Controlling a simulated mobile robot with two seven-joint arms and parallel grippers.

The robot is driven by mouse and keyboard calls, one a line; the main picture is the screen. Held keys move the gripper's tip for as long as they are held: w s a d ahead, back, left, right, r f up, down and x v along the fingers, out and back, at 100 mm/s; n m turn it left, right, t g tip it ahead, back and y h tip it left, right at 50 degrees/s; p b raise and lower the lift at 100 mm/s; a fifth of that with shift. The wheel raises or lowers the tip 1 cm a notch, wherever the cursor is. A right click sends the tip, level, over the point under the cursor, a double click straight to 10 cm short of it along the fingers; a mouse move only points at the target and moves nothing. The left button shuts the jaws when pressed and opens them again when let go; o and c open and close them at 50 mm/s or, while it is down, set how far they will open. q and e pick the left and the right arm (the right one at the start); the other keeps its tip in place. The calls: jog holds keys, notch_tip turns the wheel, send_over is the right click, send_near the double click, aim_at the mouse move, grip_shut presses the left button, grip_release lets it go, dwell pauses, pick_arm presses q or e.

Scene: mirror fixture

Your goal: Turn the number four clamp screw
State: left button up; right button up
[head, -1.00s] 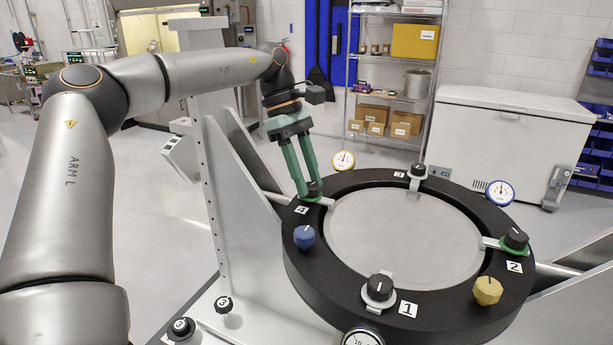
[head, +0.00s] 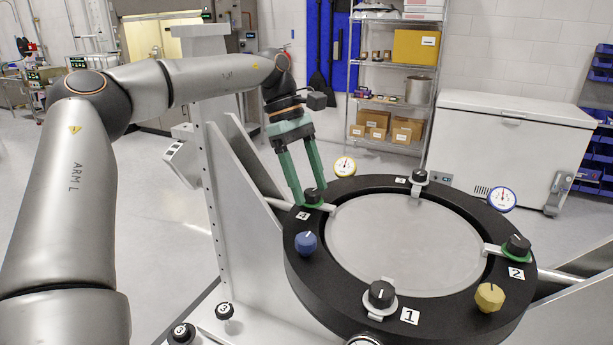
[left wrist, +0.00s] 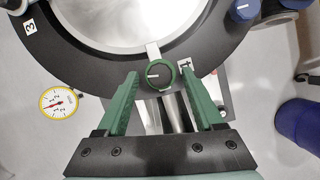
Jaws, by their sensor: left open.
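The number four clamp screw is a black knob with a green ring (head: 313,197) on the upper left of the black ring fixture (head: 300,260). Its number label (head: 303,216) is beside it. My left gripper (head: 307,195), with green fingers, is open around the knob, with a gap to each finger in the left wrist view (left wrist: 160,80). The round mirror plate (head: 405,240) lies inside the ring. My right gripper is not in view.
Other clamp knobs stand at label 1 (head: 381,295), label 2 (head: 517,245) and the far side (head: 419,176). A blue knob (head: 306,242) and a yellow knob (head: 489,297) are on the ring. Dial gauges (head: 345,166) stand by the rim.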

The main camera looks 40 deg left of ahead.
pick_arm(q)
jog(key=v, duration=1.2)
jog(key=shift+r, duration=0.25)
dwell(0.3)
